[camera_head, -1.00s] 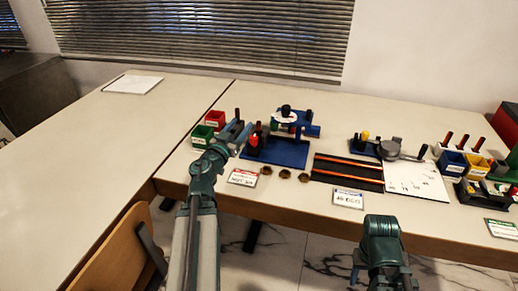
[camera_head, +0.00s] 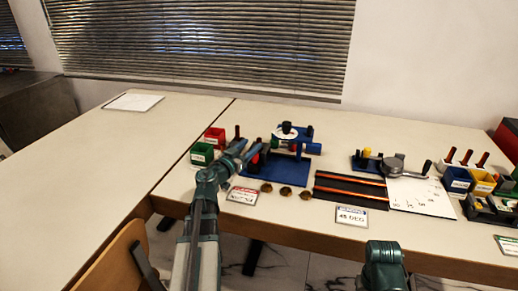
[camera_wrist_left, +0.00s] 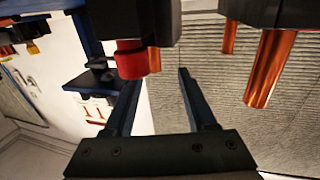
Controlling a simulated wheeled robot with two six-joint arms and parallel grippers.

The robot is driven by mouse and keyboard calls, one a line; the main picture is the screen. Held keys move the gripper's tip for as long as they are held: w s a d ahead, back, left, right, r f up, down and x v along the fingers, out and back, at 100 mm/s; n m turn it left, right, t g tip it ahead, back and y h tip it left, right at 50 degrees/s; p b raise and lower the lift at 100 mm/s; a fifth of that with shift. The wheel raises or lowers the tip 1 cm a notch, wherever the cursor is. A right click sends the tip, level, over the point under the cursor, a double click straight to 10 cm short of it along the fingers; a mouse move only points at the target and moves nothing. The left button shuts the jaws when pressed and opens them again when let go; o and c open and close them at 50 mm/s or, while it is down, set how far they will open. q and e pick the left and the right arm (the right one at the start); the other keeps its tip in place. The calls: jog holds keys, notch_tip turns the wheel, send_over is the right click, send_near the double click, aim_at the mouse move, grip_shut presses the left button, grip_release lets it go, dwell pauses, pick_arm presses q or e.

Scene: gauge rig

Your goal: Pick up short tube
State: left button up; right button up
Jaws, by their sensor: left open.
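My left gripper (camera_head: 250,152) is over the left end of the blue rig plate (camera_head: 275,171), by dark upright parts. In the left wrist view its two fingers (camera_wrist_left: 158,77) are apart with nothing clearly held between them. Beyond the fingertips is a black part with a red collar (camera_wrist_left: 133,60), with a sliver of copper behind it. Copper tubes (camera_wrist_left: 266,70) hang from black holders at the right of that view, outside the fingers. I cannot tell which tube is the short one. My right arm shows at the bottom of the head view, its gripper out of sight.
A red bin (camera_head: 214,136) and a green bin (camera_head: 202,153) stand left of the gripper. Several brass pieces (camera_head: 285,191) lie in front of the plate. A black tray (camera_head: 349,191) with copper rods is to the right. The left table is mostly clear.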

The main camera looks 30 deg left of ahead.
aim_at(259, 139)
pick_arm(q)
jog(key=shift+w, duration=0.3)
jog(key=w, duration=0.5)
jog(key=shift+d, duration=0.4)
grip_shut()
